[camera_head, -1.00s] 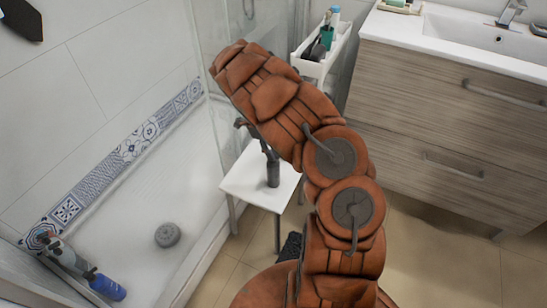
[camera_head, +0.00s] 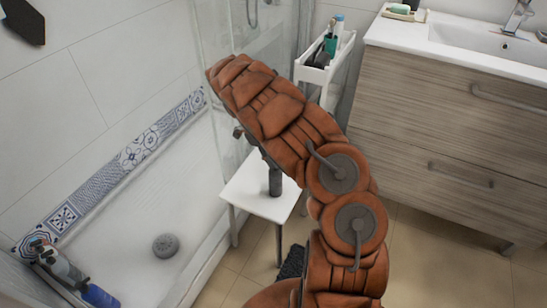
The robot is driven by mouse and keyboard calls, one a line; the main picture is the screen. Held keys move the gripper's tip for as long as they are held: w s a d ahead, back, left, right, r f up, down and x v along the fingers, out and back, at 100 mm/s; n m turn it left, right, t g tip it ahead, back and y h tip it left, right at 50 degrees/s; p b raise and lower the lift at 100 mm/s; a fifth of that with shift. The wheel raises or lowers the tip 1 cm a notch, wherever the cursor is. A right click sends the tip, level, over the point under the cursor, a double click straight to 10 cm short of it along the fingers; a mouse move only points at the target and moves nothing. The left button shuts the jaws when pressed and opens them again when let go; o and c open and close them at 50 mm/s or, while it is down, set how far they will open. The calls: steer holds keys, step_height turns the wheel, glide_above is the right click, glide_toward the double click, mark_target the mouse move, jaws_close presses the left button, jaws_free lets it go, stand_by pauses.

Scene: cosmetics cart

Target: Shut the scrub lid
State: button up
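I cannot pick out the scrub or its lid for certain. A dark grey cylinder (camera_head: 275,183) stands upright on the white stool (camera_head: 245,198); I cannot tell whether it is the scrub container. The upper part of the cylinder is close to my arm and partly hidden by it. Small dark parts at the end of my arm, likely my gripper (camera_head: 240,133), show just below the orange links, above the back of the stool. The arm covers most of them, so the fingers and anything between them are hidden.
A white cart (camera_head: 318,75) with bottles stands behind my arm. A wood-fronted sink cabinet (camera_head: 450,130) is at right. The shower tray (camera_head: 160,190) at left holds a round drain cover (camera_head: 165,245) and a blue bottle (camera_head: 100,296). Tiled floor (camera_head: 440,260) is clear at front right.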

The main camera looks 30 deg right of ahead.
steer(key=o, duration=1.2)
steer(key=shift+c, duration=0.2)
steer(key=v, duration=1.2)
